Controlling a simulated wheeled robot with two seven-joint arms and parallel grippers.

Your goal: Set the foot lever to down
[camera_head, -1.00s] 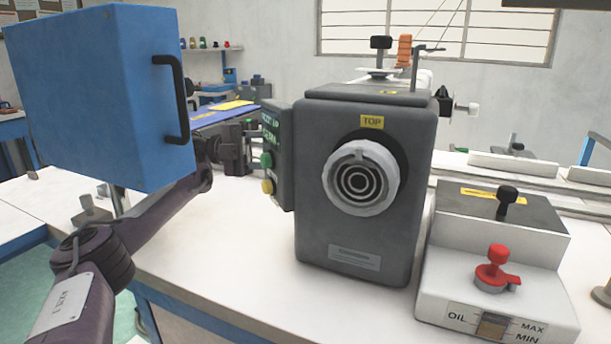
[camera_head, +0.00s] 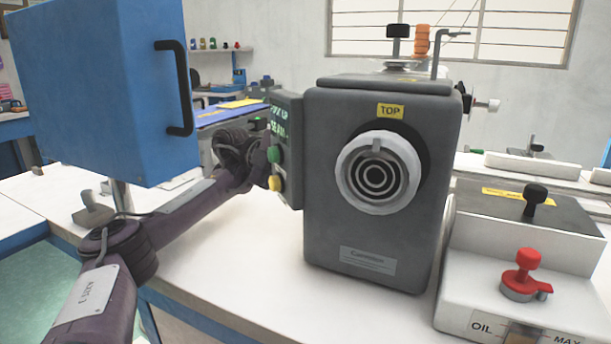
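I cannot single out the foot lever in the head view. The grey sewing machine (camera_head: 330,215) stands on the white table, with a yellow TOP label and a round white handwheel (camera_head: 377,173) facing me. A panel (camera_head: 287,150) with green and yellow buttons is on its left side. My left arm reaches in from the lower left, and its wrist is just left of this panel. The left gripper's fingers are hidden behind the panel and machine. My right gripper is not in view.
A blue box (camera_head: 100,90) with a black handle stands at the left, above my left arm. At the right, a white oil unit (camera_head: 470,270) carries a red valve (camera_head: 525,275) and a black knob (camera_head: 534,197). Bare white table (camera_head: 240,265) lies in front of the machine.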

